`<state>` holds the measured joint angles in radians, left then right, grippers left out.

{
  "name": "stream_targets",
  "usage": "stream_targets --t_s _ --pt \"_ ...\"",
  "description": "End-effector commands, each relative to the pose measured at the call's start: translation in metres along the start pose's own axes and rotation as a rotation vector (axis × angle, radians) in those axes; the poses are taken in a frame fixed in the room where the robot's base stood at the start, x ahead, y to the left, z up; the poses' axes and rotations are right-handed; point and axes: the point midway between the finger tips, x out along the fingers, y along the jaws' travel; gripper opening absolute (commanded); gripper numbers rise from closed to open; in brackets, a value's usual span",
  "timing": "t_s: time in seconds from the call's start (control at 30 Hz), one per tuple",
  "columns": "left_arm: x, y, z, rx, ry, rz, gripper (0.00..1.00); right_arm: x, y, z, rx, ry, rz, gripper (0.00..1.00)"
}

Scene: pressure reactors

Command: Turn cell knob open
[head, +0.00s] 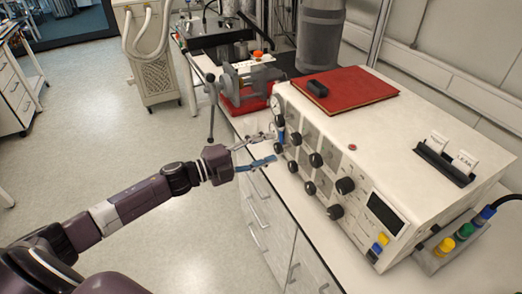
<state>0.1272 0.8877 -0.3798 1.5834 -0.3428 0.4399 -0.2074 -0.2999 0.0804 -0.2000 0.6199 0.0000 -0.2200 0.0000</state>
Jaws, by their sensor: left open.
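A white instrument box (420,140) stands on the bench, its front panel facing left and carrying several black knobs. One black knob (295,139) is high on the panel near its far end, and another (278,148) is close below it. More knobs, such as a larger one (345,185), sit nearer the camera. I cannot read which is the cell knob. My left gripper (274,146) is open at the panel's far end, its fingertips on either side of the lower far knob; contact cannot be told. My right gripper is not in view.
Round gauges (277,104) are at the panel's far edge. A red book (346,90) with a small black object lies on the box. A red-based vise (243,90) with a long handle stands behind my gripper. Open floor (90,130) is at left.

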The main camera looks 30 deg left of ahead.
Motion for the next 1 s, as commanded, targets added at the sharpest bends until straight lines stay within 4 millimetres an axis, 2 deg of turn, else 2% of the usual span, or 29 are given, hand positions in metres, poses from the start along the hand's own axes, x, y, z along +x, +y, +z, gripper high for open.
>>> stream_targets --t_s 0.1,0.23,0.77,0.87,0.97,1.0 --pt "-0.013 0.001 0.000 -0.002 0.000 0.000 0.49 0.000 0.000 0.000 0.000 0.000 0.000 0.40" --pt "-0.018 0.000 0.000 0.000 0.000 0.000 0.49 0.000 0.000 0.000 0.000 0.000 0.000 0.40" --pt "-0.019 0.001 0.001 -0.003 -0.002 -0.001 0.49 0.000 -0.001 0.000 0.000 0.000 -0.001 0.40" --pt "-0.021 0.015 0.010 -0.039 -0.036 0.004 0.49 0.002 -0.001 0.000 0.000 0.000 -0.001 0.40" --pt "-0.029 0.053 0.035 -0.133 -0.131 0.020 0.49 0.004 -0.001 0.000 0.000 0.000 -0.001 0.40" --pt "-0.034 0.075 0.048 -0.184 -0.183 0.030 0.49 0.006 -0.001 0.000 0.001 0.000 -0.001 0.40"
